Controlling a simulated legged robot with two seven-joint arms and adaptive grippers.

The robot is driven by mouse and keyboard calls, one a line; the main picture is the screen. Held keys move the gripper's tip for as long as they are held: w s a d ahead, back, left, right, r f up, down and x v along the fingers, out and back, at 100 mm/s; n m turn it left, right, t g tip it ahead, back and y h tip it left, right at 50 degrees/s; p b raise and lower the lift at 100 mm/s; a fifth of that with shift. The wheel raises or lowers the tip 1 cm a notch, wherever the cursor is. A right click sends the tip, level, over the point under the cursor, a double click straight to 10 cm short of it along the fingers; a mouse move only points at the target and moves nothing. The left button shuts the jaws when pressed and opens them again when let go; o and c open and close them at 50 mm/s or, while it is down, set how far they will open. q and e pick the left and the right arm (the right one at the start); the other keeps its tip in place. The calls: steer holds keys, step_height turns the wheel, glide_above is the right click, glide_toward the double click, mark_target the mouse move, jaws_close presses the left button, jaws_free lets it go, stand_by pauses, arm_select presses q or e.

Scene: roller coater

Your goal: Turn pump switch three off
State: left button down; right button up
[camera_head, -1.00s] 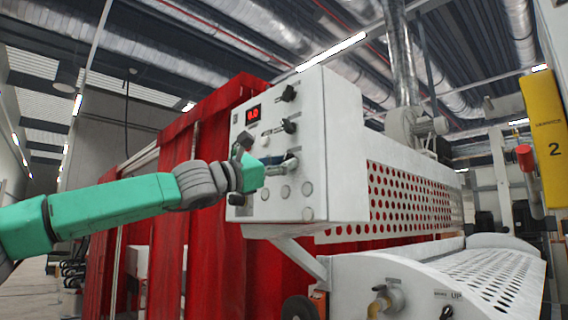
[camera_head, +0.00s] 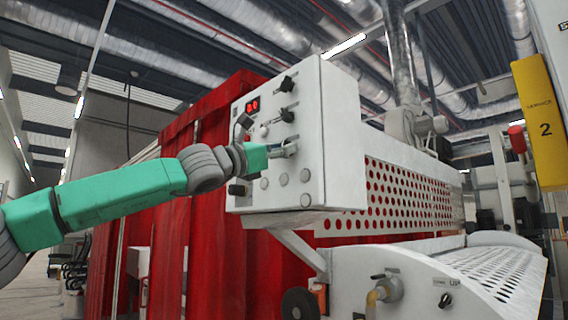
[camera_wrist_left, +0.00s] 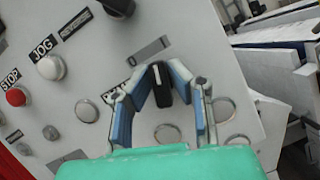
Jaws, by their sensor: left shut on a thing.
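The white control panel (camera_head: 310,190) has a column of black rotary switches on its face. The upper switch (camera_head: 288,83) and the middle switch (camera_head: 287,114) are free. My left gripper (camera_head: 287,149) is at the lowest switch of the column. In the left wrist view my left gripper (camera_wrist_left: 165,72) has its blue-padded fingers closed in on both sides of a black switch knob (camera_wrist_left: 160,92), whose pointer lies nearly upright in the picture. The label beside this knob is partly covered by a finger. Another black knob (camera_wrist_left: 118,6) sits above it. My right gripper is not in view.
A red STOP button (camera_wrist_left: 16,97) and a white JOG button (camera_wrist_left: 49,67) are left of the gripper. Several round blank caps lie below. Red curtains (camera_head: 215,240) hang behind my arm.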

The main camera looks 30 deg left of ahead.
arm_select(q)
steer(key=n+y+b, duration=0.1)
steer(key=n+b, duration=0.1)
steer(key=n, duration=0.1)
steer(key=n+t+y+b, duration=0.1)
steer(key=n+y+b, duration=0.1)
steer(key=n+b, duration=0.1)
steer(key=n+y+b, duration=0.1)
steer(key=n+b, duration=0.2)
steer(key=shift+s+a+t+y, duration=0.1)
steer(key=shift+t+y, duration=0.2)
steer(key=shift+y, duration=0.1)
steer(key=shift+a+r+n+y+b, duration=0.1)
steer(key=shift+n+y+b, duration=0.6)
steer(key=shift+n, duration=0.65)
steer(key=shift+r+n+y+b, duration=0.1)
steer(key=shift+n+y+b, duration=0.6)
steer(key=shift+n, duration=0.65)
steer(key=c, duration=1.5)
jaws_free()
steer(key=shift+c, duration=0.2)
steer(key=shift+a+f, duration=0.1)
steer(key=shift+a+f, duration=0.1)
steer(key=v, duration=1.1)
steer(key=shift+s, duration=0.35)
